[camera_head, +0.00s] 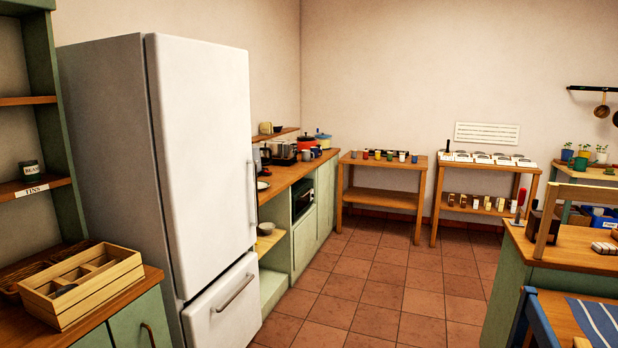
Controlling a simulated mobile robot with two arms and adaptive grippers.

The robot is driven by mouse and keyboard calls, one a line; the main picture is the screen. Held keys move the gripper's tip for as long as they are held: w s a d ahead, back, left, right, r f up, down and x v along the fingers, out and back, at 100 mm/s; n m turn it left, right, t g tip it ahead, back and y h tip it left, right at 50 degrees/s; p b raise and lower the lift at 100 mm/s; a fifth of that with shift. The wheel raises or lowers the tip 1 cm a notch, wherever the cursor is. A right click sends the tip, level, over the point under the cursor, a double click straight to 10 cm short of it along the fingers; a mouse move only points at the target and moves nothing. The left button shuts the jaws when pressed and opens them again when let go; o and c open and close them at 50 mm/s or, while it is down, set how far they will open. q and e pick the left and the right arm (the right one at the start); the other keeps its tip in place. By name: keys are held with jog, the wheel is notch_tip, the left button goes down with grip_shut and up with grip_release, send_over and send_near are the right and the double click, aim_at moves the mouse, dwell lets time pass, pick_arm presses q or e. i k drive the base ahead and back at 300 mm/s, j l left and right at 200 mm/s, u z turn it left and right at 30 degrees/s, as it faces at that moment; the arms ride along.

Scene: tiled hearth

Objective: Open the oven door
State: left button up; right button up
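What looks like the oven (303,201) is a small dark-fronted unit set into the green counter run along the back left wall, beyond the fridge. I see its front at a steep angle, and its door looks shut. Its handle is too small to make out. Neither of my grippers is in view.
A white fridge (205,165) stands at the left, nearer than the oven. The tiled floor (370,290) is clear down the middle. A green counter with a wooden top (570,250) and a blue chair (535,318) stand at the right. Two wooden shelf tables stand along the back wall.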

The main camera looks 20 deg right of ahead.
aim_at(300, 202)
jog(key=i+l+z, duration=0.15)
jog(key=i+z, duration=0.25)
jog(key=i, duration=0.45)
jog(key=i+z, duration=0.45)
jog(key=i, duration=0.4)
jog(key=i+l, duration=0.1)
jog(key=i, duration=0.85)
jog(key=i+l, duration=0.15)
jog(key=i, duration=0.75)
jog(key=l+z, duration=0.05)
